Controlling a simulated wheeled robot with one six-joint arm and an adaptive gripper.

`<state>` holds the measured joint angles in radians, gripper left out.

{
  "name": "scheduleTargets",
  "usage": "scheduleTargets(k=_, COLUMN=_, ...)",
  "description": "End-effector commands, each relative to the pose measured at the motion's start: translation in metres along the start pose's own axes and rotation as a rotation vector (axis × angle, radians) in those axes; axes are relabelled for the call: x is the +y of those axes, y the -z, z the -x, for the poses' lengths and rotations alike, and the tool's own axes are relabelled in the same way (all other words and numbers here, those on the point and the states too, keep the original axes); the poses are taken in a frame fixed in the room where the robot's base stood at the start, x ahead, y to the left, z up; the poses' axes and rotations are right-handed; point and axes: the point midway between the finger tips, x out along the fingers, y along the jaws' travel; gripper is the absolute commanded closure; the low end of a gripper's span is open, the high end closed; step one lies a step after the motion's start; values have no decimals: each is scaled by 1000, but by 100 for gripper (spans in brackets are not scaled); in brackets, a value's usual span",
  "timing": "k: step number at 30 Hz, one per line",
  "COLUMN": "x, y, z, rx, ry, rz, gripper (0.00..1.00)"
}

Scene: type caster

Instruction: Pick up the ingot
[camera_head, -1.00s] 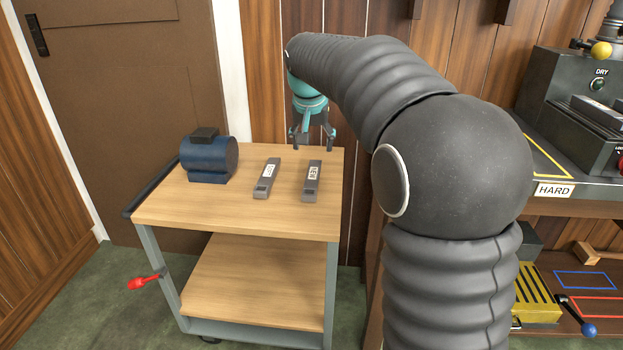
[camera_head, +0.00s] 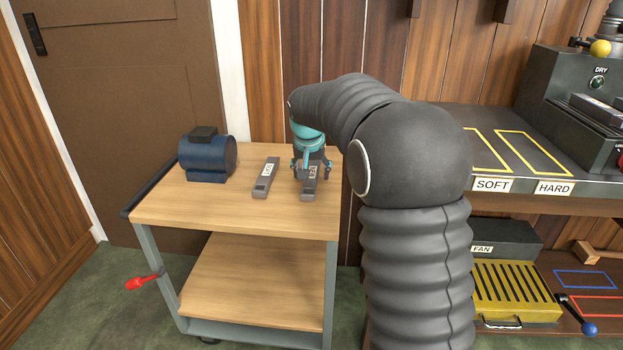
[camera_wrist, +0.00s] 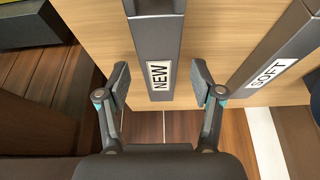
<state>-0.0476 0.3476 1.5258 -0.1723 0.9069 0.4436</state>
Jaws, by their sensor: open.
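Two grey ingots lie on the wooden top of a cart (camera_head: 235,218). The right one, the ingot labelled NEW (camera_head: 308,190), is partly hidden under my gripper (camera_head: 311,172). In the wrist view this NEW ingot (camera_wrist: 156,45) runs up the picture between the two open fingers of my gripper (camera_wrist: 160,88), with a gap on each side. The left one, an ingot labelled SOFT (camera_head: 266,178), also shows in the wrist view (camera_wrist: 275,55), to the right of the right finger. My gripper is empty.
A dark blue motor-like block (camera_head: 208,158) stands at the cart's back left. A bench on the right has yellow-outlined places marked SOFT (camera_head: 492,186) and HARD (camera_head: 554,188). A yellow slotted box (camera_head: 515,292) is on the shelf below. The cart top's front is clear.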

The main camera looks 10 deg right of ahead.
Motion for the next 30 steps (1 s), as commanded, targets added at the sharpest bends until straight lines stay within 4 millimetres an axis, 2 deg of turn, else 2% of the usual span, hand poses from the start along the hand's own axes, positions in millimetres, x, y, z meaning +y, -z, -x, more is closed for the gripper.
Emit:
scheduleTargets(k=2, x=0, y=0, z=-6, rx=0, ry=0, rz=0, gripper=34)
scheduleTargets(k=8, x=0, y=0, z=-6, rx=1, ry=0, rz=0, gripper=34)
scheduleTargets(k=16, x=0, y=0, z=-6, rx=1, ry=0, rz=0, gripper=99)
scheduleTargets(k=30, x=0, y=5, z=2, rx=9, ry=3, rz=0, gripper=100)
